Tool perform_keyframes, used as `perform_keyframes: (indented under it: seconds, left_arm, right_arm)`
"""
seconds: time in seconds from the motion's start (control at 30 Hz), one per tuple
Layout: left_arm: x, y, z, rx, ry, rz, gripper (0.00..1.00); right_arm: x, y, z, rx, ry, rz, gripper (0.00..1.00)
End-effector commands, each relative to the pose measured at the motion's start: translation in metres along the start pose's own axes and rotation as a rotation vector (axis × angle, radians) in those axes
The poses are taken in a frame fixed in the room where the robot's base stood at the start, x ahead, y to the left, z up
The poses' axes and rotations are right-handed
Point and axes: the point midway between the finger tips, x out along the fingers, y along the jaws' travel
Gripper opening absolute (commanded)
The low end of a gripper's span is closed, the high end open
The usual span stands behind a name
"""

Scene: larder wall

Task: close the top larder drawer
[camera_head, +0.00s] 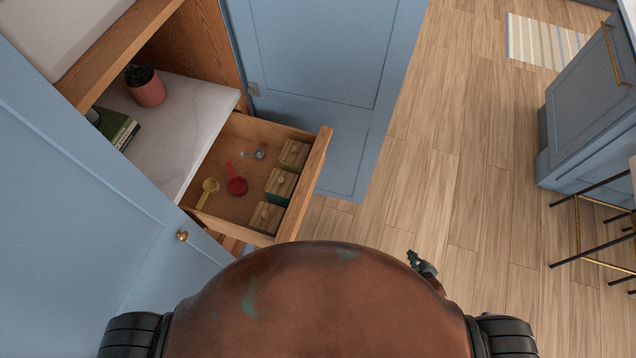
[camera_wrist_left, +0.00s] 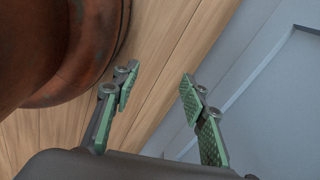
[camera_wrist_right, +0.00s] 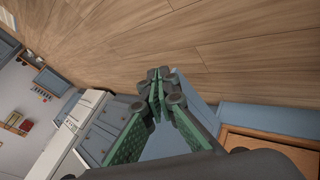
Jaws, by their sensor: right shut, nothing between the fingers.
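The top larder drawer (camera_head: 314,171) is wooden and stands pulled out below the white counter, in the middle of the head view. It holds a yellow scoop (camera_head: 208,187), a red scoop (camera_head: 237,185), a small grey scoop (camera_head: 258,154) and several lidded boxes (camera_head: 280,183). My right gripper (camera_head: 422,262) is shut and empty, in front of the drawer and apart from it, to its lower right in the head view. It also shows in the right wrist view (camera_wrist_right: 158,84). My left gripper (camera_wrist_left: 158,80) is open and empty in the left wrist view, hidden in the head view.
Blue larder doors stand open on the left (camera_head: 90,190) and at the back (camera_head: 315,60). A potted plant (camera_head: 146,88) and books (camera_head: 118,128) are on the counter (camera_head: 180,105). A blue cabinet (camera_head: 590,110) and stool (camera_head: 590,215) are at the right. The wooden floor between is clear.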

Motion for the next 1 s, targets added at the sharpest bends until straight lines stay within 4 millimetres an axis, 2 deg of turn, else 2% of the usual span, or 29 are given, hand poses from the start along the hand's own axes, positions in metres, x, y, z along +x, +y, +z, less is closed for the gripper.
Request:
perform_keyframes:
  seconds: [0.03, 0.07, 0.1, 0.17, 0.2, 0.27, 0.3, 0.4, 0.43, 0.53, 0.7, 0.83, 1.0]
  left_arm:
    - [0.027, 0.002, 0.003, -0.004, -0.009, 0.002, 0.40]
    - [0.035, 0.003, 0.002, -0.006, -0.012, 0.002, 0.40]
    - [0.045, 0.003, 0.001, -0.009, -0.017, 0.003, 0.40]
    - [0.060, 0.004, 0.000, -0.013, -0.025, 0.005, 0.40]
    - [0.070, 0.005, 0.000, -0.016, -0.032, 0.006, 0.40]
    - [0.084, 0.006, 0.000, -0.020, -0.042, 0.007, 0.40]
    - [0.093, 0.007, 0.001, -0.023, -0.050, 0.008, 0.40]
    - [0.113, 0.009, 0.001, -0.028, -0.067, 0.010, 0.40]
    - [0.118, 0.009, 0.001, -0.029, -0.071, 0.011, 0.40]
    - [0.130, 0.010, 0.003, -0.033, -0.087, 0.013, 0.40]
    - [0.140, 0.011, 0.003, -0.037, -0.100, 0.014, 0.40]
    - [0.140, 0.011, 0.001, -0.038, -0.101, 0.014, 0.40]
    - [0.137, 0.011, -0.005, -0.040, -0.099, 0.014, 0.40]
  right_arm:
    - [0.026, 0.042, -0.031, -0.181, 0.104, 0.086, 0.00]
    - [0.032, 0.068, -0.054, -0.297, 0.164, 0.140, 0.00]
    - [0.036, 0.100, -0.089, -0.457, 0.244, 0.220, 0.00]
    - [0.034, 0.139, -0.141, -0.697, 0.355, 0.346, 0.00]
    - [0.028, 0.158, -0.175, -0.857, 0.422, 0.433, 0.00]
    - [0.012, 0.179, -0.225, -1.093, 0.516, 0.573, 0.00]
    - [-0.001, 0.186, -0.256, -1.247, 0.575, 0.672, 0.00]
    - [-0.038, 0.184, -0.320, -1.595, 0.700, 0.917, 0.00]
    - [-0.049, 0.180, -0.335, -1.686, 0.732, 0.990, 0.00]
    - [-0.082, 0.160, -0.369, -1.936, 0.818, 1.207, 0.00]
    - [-0.118, 0.133, -0.393, -2.171, 0.896, 1.454, 0.00]
    - [-0.127, 0.124, -0.402, -2.224, 0.913, 1.522, 0.00]
    - [-0.124, 0.119, -0.422, -2.227, 0.912, 1.531, 0.00]
